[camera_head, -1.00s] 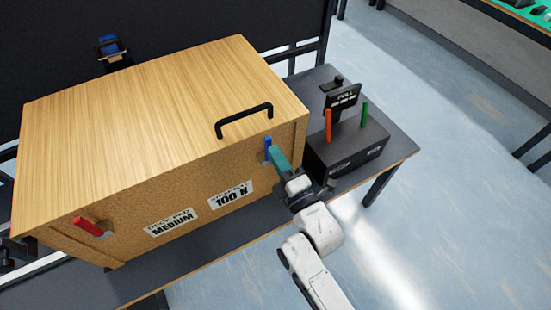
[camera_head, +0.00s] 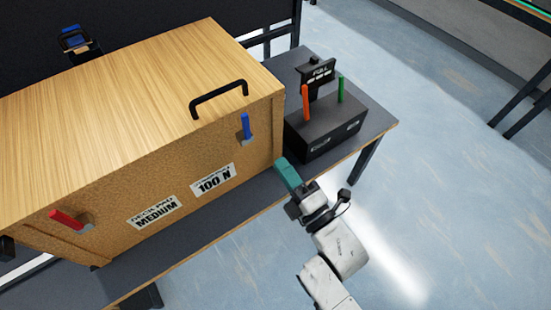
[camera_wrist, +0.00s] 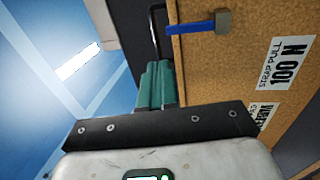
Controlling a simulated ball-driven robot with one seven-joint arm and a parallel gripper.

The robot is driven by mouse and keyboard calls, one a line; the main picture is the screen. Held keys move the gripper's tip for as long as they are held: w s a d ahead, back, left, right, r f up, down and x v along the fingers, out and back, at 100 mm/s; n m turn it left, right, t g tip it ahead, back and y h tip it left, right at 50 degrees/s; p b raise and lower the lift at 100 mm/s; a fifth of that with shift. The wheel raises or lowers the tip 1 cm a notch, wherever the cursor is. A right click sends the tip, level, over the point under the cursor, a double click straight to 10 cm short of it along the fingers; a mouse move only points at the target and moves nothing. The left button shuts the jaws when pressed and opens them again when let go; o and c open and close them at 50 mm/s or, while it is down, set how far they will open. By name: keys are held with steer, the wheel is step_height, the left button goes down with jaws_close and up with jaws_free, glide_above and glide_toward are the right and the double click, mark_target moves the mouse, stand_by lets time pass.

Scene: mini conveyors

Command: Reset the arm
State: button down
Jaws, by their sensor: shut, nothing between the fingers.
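My gripper (camera_head: 286,172) has teal fingers and is shut and empty. In the head view it is in front of the wooden box's right end, below the blue peg (camera_head: 246,126) and apart from it. The wrist view shows the teal fingers (camera_wrist: 156,84) together, with the blue peg (camera_wrist: 192,27) ahead and to the right of them. My white arm comes in from the lower right in the head view.
The large wooden box (camera_head: 130,85) has a black top handle (camera_head: 218,97) and a red peg (camera_head: 68,219). It stands on a dark table (camera_head: 210,232). A black box (camera_head: 322,137) with orange and green pegs stands right of it. Open floor (camera_head: 440,190) lies to the right.

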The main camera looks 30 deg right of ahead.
steer(key=shift+s, duration=0.35)
stand_by(0.4)
steer(key=s+d+f+m+g+h, duration=0.1)
steer(key=d+f+m+g, duration=0.1)
steer(key=f+m+g, duration=0.3)
steer(key=s+d+f+m+g, duration=0.1)
steer(key=d+f+m+g, duration=0.2)
steer(key=f+m+g, duration=0.15)
steer(key=s+f+m+g, duration=0.1)
steer(key=s+m+g, duration=0.3)
steer(key=s, duration=0.3)
steer(key=s+d+f+m+g, duration=0.1)
steer(key=s+f+m+g, duration=0.1)
steer(key=s+m+g, duration=0.3)
steer(key=s+g, duration=0.1)
steer(key=s, duration=0.2)
steer(key=shift+d+f+y, duration=0.2)
steer(key=shift+f+y, duration=0.05)
steer(key=shift+y, duration=0.15)
steer(key=shift+s, duration=0.1)
